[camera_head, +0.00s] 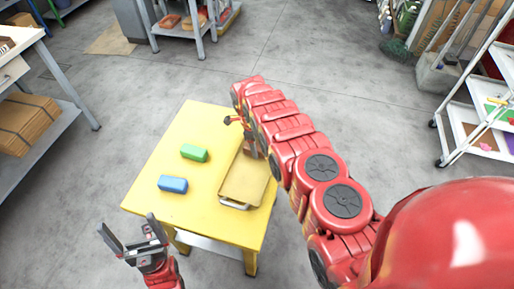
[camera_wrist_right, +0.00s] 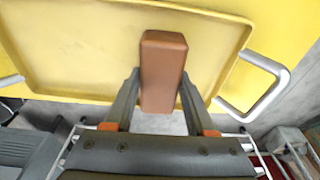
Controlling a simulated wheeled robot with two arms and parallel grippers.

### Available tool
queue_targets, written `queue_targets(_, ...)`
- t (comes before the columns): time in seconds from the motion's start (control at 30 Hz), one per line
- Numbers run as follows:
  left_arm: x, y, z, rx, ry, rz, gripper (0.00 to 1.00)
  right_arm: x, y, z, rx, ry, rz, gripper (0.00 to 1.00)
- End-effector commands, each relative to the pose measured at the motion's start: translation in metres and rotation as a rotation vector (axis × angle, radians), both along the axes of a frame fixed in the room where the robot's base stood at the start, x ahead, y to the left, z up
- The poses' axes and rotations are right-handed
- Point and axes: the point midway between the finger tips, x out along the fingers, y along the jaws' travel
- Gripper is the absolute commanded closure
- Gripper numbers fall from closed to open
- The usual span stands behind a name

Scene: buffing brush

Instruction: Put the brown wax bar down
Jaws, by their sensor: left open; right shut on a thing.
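The brown wax bar (camera_wrist_right: 163,72) is between the two fingers of my right gripper (camera_wrist_right: 160,92) in the right wrist view. The gripper is shut on it. The bar overlaps the yellow tray (camera_wrist_right: 80,52) in that view; I cannot tell whether it touches the tray. In the head view the tray (camera_head: 242,183) lies on the right part of the yellow table (camera_head: 185,130), and my right arm hides most of the right gripper and the bar. My left gripper (camera_head: 128,229) is open and empty, off the table's front left corner.
A green block (camera_head: 194,152) and a blue block (camera_head: 173,184) lie on the table left of the tray. The tray has a metal handle (camera_head: 234,206) at its front. A white shelf cart (camera_head: 480,125) stands at the right.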

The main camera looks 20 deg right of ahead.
Motion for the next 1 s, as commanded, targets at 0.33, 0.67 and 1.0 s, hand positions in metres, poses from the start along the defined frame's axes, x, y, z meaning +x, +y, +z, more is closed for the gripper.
queue_targets(0.33, 0.0000, 0.0000, -0.0001, 0.000, 0.000, 0.000, 0.03, -0.0008, 0.0002, -0.0080, 0.001, 0.001, 0.000, 1.00)
queue_targets(0.67, -0.0001, 0.0000, -0.0021, 0.000, 0.000, 0.000, 0.03, -0.0009, 0.0002, -0.0110, 0.001, 0.002, 0.000, 0.14)
queue_targets(1.0, 0.0000, 0.0000, 0.0007, 0.000, 0.000, 0.000, 0.03, -0.0012, 0.0000, -0.0077, 0.000, 0.002, -0.001, 0.14)
